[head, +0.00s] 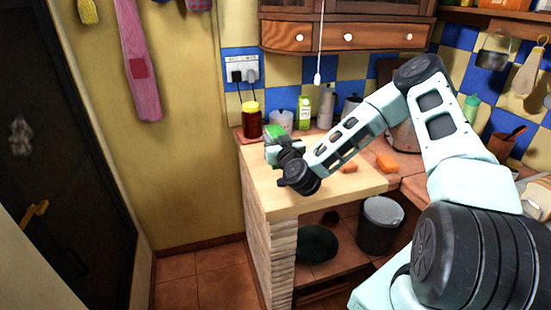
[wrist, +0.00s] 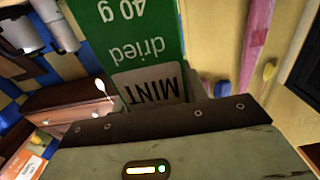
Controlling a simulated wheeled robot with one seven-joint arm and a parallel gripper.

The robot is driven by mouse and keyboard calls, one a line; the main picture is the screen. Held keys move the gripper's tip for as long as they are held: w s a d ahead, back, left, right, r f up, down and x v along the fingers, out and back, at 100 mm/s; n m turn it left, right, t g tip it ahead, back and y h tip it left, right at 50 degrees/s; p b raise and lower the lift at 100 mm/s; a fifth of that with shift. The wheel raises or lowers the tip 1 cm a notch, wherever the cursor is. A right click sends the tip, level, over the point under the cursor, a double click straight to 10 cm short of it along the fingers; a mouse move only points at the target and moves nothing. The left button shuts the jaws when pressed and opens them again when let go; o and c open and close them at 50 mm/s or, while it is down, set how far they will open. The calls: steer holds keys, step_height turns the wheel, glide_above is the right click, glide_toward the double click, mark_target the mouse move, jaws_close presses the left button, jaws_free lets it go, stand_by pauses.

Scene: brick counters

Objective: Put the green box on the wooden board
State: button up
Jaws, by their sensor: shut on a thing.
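The green box (wrist: 142,42) fills the upper middle of the wrist view, its label reading "MINT dried 40 g" upside down. My gripper (wrist: 155,104) is shut on it. In the head view the green box (head: 273,131) shows small at the end of my arm, partly hidden by my gripper (head: 275,146). The wooden board (head: 340,187) is the pale slab on the counter's left end, and the gripper with the box is over its back left part. I cannot tell whether the box touches the board.
A jar with a yellow lid (head: 251,122) stands behind and left of the box. A green-and-white carton (head: 304,112) and a grey bottle (head: 326,108) stand at the back. Orange pieces (head: 387,163) lie at the board's right. The front of the board is clear.

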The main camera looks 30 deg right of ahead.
step_height(320, 180, down, 6)
steer(key=shift+r+p, duration=0.15)
steer(key=shift+p, duration=0.2)
steer(key=shift+f+b, duration=0.35)
steer(key=shift+f, duration=0.15)
steer(key=shift+f, duration=0.15)
steer(key=o, duration=1.1)
steer(key=shift+c, duration=0.2)
